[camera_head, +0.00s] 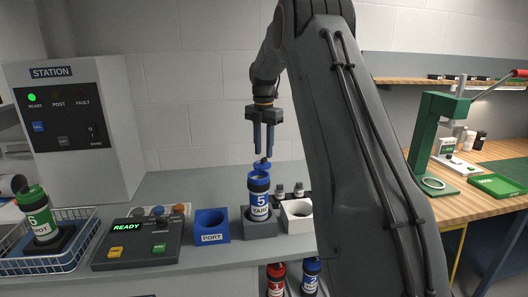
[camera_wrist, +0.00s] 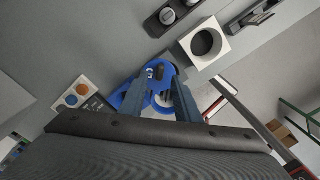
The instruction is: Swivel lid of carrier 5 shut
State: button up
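A blue carrier marked 5 (camera_head: 258,199) stands upright in a dark grey holder (camera_head: 262,229) on the bench. Its blue lid (camera_head: 262,166) is swung off to the back of the mouth, so the mouth looks uncovered. In the wrist view the lid (camera_wrist: 157,69) with a dark knob lies beyond the mouth (camera_wrist: 165,99), between my fingers. My gripper (camera_head: 264,153) points down just above the lid, fingers apart and empty; it also shows in the wrist view (camera_wrist: 160,88). Whether a finger touches the lid I cannot tell.
A blue PORT block (camera_head: 211,224) stands left of the holder, and a white empty holder (camera_head: 298,217) stands close on its right. A control panel (camera_head: 138,244) reads READY. Small dark fittings (camera_head: 289,190) stand behind. Red (camera_head: 276,279) and blue (camera_head: 311,276) carriers sit below the bench front.

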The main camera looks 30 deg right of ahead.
aim_at(262, 162)
jog(key=shift+f+p, duration=0.35)
jog(key=shift+f, duration=0.9)
grip_shut()
